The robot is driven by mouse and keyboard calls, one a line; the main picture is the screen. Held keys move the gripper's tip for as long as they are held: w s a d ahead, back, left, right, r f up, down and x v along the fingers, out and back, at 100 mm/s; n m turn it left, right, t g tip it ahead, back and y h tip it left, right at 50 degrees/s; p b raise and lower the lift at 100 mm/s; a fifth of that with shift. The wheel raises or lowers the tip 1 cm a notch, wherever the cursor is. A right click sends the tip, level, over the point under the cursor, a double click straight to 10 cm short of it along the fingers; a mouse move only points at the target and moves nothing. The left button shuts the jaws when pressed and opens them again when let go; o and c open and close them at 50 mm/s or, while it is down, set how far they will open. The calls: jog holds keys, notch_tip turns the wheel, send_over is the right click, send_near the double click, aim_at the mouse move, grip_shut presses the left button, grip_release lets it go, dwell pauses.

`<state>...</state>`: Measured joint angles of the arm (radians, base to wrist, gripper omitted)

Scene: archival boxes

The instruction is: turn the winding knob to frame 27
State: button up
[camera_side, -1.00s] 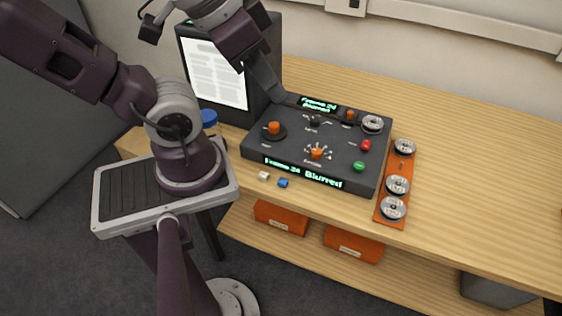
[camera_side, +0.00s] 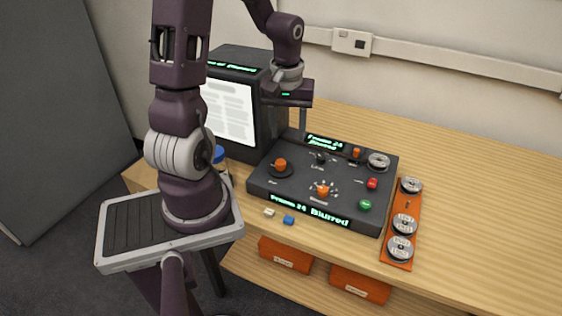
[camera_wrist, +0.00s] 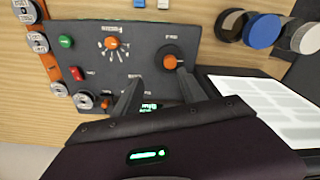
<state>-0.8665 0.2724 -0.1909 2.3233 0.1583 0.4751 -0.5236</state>
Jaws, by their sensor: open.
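The dark control panel (camera_side: 300,205) lies on the wooden table, its displays reading "Frame 24 Blurred". A large orange knob on a round black disc (camera_side: 280,166) sits at its left; its short label is too small to read surely. It also shows in the wrist view (camera_wrist: 170,61). Another orange knob (camera_side: 322,189), ringed by tick marks, sits at the front middle; it shows in the wrist view (camera_wrist: 111,43). My gripper (camera_wrist: 159,78) is open and empty, pointing down above the panel's back-left part (camera_side: 303,128). Its right finger appears close to the disc knob in the wrist view.
A screen box (camera_side: 240,98) stands behind the panel's left. An orange strip with metal reels (camera_side: 404,223) lies right. Free table extends further right.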

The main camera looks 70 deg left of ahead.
jog(key=n, duration=0.2)
send_over(280, 162)
jog(key=shift+h, duration=0.4)
notch_tip(280, 162, down, 4)
jog(key=shift+f, duration=0.1)
notch_tip(280, 162, down, 7)
jog(key=shift+f, duration=0.1)
grip_shut()
